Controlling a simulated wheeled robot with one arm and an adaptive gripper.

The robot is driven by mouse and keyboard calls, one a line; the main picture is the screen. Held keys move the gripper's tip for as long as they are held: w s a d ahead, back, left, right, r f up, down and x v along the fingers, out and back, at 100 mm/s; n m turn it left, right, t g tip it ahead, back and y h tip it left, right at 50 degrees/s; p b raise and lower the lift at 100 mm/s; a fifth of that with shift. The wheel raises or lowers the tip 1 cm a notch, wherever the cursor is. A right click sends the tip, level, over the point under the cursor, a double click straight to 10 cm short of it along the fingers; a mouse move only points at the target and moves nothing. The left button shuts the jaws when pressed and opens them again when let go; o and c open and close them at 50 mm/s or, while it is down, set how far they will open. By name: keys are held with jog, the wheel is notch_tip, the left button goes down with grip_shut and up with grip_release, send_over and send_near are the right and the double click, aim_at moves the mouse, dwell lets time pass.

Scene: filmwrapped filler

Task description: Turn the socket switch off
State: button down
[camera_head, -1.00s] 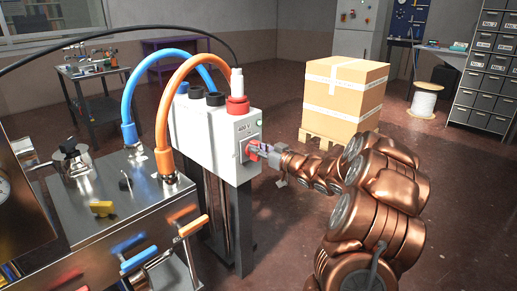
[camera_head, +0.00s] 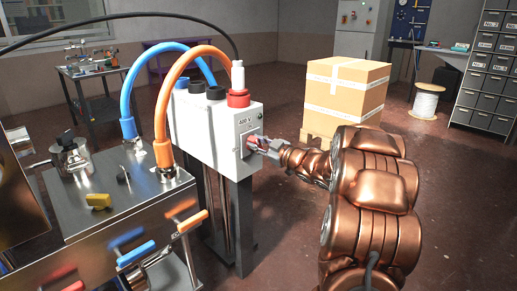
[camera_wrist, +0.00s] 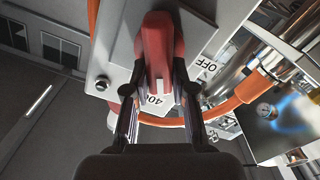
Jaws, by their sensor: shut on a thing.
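The white socket box (camera_head: 215,130) stands on dark posts, with a "400 V" label and a grey switch plate on its right face. The red switch handle (camera_wrist: 160,45) sits on that plate. My gripper (camera_wrist: 159,88) is shut on the handle, one finger on each side of it. In the head view my gripper (camera_head: 262,145) reaches the plate from the right, and the handle is small there and partly hidden. The handle's exact angle is hard to tell.
Orange (camera_head: 163,105) and blue (camera_head: 128,95) hoses arch beside the box. A metal machine (camera_head: 120,200) with coloured levers stands at front left. A wrapped carton (camera_head: 345,90) on a pallet stands behind my arm. The floor to the right is open.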

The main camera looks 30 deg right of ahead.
jog(key=n+b, duration=0.1)
jog(key=n, duration=0.1)
jog(key=n+b, duration=0.1)
jog(key=b, duration=0.1)
jog(key=shift+s+a+f+n, duration=0.1)
jog(key=shift+a+f+n, duration=0.1)
jog(key=shift+f+n, duration=0.2)
jog(key=n+b, duration=0.4)
jog(key=shift+a+f, duration=0.15)
jog(key=shift+f, duration=0.25)
jog(key=shift+n+b, duration=1.45)
jog(key=shift+n, duration=0.65)
jog(key=shift+a, duration=0.1)
jog(key=c, duration=1)
grip_release()
jog(key=shift+o, duration=0.2)
jog(key=shift+s, duration=0.1)
jog(key=v, duration=1.2)
